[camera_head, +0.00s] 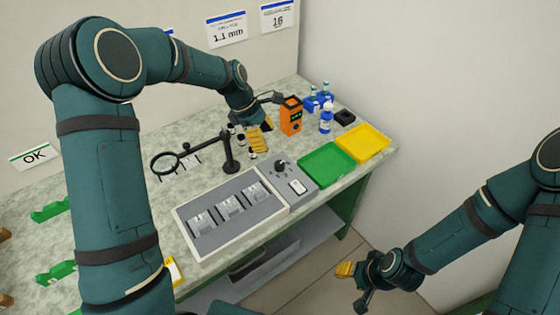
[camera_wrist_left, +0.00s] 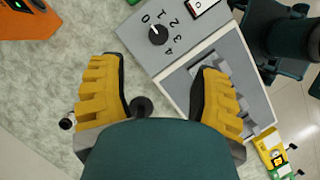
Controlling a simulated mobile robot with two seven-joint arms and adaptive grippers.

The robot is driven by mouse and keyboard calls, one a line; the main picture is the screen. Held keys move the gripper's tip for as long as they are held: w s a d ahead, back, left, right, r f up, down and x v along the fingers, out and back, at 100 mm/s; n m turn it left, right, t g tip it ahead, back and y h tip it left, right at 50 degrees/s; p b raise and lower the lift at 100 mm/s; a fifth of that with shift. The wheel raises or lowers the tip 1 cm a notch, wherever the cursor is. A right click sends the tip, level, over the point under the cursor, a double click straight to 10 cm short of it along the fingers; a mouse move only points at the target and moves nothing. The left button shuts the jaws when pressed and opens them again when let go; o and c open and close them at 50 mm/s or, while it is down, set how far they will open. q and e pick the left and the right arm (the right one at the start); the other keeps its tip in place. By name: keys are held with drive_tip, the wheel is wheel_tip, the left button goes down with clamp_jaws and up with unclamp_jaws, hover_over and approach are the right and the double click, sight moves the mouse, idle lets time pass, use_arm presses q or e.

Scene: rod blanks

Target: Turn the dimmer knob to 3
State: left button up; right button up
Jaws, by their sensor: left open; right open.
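The dimmer knob is a small black knob on a grey control box. It shows in the head view (camera_head: 281,168) and in the left wrist view (camera_wrist_left: 157,34). Around it the box is marked 0, 1, 2, 3 and 4. A pale mark on the knob seems to point toward 0. My left gripper (camera_head: 259,139) is open and empty above the table, behind the box. In the left wrist view its yellow fingers (camera_wrist_left: 160,68) are spread wide, with the knob beyond them, untouched. My right gripper (camera_head: 352,283) is open and empty, off the table's front edge.
A white switch (camera_head: 297,187) sits beside the knob. A grey tray with blanks (camera_head: 190,236) adjoins the box. A magnifier stand (camera_head: 230,155) and an orange device (camera_head: 291,117) stand nearby. Green (camera_head: 327,164) and yellow (camera_head: 362,143) trays lie to the right.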

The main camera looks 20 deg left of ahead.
sight(279, 163)
use_arm(q)
drive_tip(key=b+x, duration=0.1)
drive_tip(key=x, duration=1)
drive_tip(key=shift+w+f+b, duration=0.1)
drive_tip(key=shift+f+b, duration=0.1)
drive_tip(key=shift+b, duration=0.15)
clamp_jaws()
